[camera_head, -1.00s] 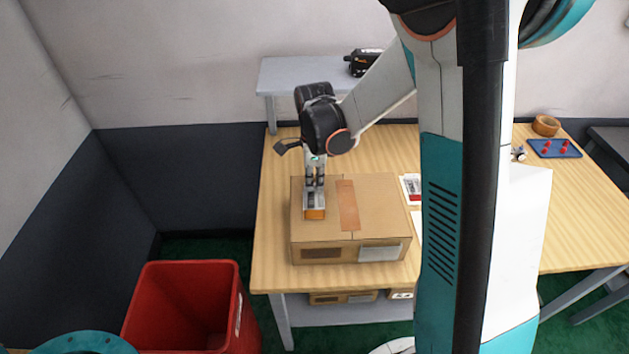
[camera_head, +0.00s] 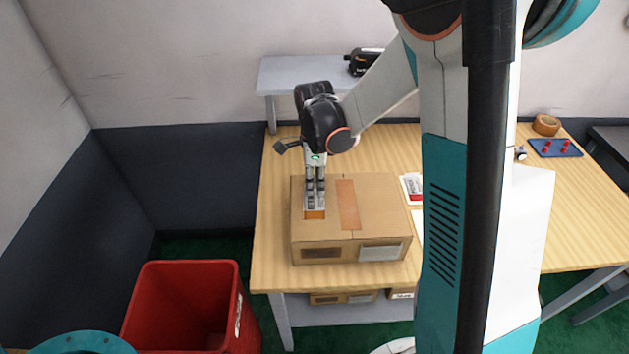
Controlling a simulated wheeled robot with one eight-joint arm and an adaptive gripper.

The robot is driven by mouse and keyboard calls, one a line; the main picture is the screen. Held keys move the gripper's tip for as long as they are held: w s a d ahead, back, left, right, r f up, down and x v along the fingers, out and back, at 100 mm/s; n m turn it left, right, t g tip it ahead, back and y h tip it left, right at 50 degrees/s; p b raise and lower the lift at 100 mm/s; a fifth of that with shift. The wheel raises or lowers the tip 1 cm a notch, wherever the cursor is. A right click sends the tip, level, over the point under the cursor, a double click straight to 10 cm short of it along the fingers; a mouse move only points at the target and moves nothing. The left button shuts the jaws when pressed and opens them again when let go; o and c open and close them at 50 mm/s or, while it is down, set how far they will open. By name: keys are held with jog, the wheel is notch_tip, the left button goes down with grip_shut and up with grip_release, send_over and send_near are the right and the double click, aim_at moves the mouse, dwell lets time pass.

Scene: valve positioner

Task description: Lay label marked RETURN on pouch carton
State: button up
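The carton (camera_head: 385,205) is a closed brown box standing at the near left of the wooden table, with a wide brown strip (camera_head: 348,205) across its top. A small orange label (camera_head: 315,215) is at the left part of the carton's top, right under my gripper (camera_head: 314,207). The label looks flat on the top. Its marking cannot be read. My gripper points straight down with its fingertips at the label's far part. Whether the fingers still touch or pinch the label is too small to tell.
A red bin (camera_head: 190,300) stands on the floor left of the table (camera_head: 275,265). A red-and-white card (camera_head: 412,188) lies right of the carton. A blue tray (camera_head: 555,148) with red pieces and a tape roll (camera_head: 546,125) are at the far right. My arm hides the table's middle.

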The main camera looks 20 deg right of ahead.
notch_tip(320, 180, up, 12)
jog(key=s+a+r+n+t, duration=0.1)
jog(key=s+r+n+t, duration=0.1)
jog(key=s+n, duration=0.7)
jog(key=s+a+r+n+t+b, duration=0.1)
jog(key=s+n+t, duration=0.4)
jog(key=s+n, duration=0.5)
jog(key=r+n, duration=0.1)
jog(key=n, duration=0.1)
jog(key=shift+s+r+n, duration=0.15)
jog(key=shift+s+n, duration=0.1)
jog(key=shift+n, duration=0.05)
dwell(0.7)
